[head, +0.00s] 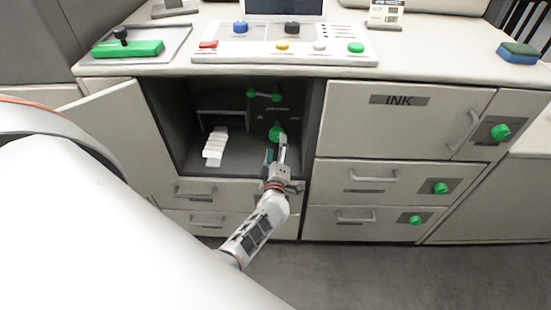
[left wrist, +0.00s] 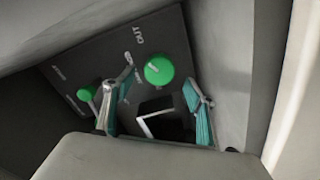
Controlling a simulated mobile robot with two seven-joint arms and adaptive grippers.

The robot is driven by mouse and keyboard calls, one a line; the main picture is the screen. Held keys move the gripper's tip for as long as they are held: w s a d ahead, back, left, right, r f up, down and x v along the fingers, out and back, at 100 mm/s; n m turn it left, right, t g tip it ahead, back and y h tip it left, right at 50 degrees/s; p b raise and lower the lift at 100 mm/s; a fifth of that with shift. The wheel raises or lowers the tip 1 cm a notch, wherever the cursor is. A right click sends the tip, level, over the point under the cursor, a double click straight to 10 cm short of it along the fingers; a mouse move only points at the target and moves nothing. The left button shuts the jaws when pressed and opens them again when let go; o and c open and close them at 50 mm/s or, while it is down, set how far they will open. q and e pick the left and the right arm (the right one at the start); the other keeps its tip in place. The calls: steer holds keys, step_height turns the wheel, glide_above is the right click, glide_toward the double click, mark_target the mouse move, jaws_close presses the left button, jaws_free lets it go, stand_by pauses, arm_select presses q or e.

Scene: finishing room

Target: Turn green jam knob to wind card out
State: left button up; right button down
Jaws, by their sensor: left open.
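The green jam knob (head: 277,133) is on the dark inner panel of the open compartment in the head view. In the left wrist view a round green knob (left wrist: 159,70) sits near a label reading OUT, just beyond the fingers. A folded white card (head: 214,147) lies on the compartment floor, left of the knob. My left gripper (head: 283,148) reaches into the compartment just in front of the knob. In the left wrist view its teal-padded fingers (left wrist: 155,110) are spread, with nothing held between them. My right gripper is not in view.
A second green knob (left wrist: 86,94) sits beside the left finger. Two green balls on a lever (head: 264,95) are higher in the compartment. The open door (head: 122,135) stands at left. The INK drawer (head: 400,120) and other green-knobbed drawers are at right.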

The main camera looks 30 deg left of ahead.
arm_select(q)
steer(key=v, duration=0.6)
steer(key=shift+w, duration=0.1)
stand_by(0.3)
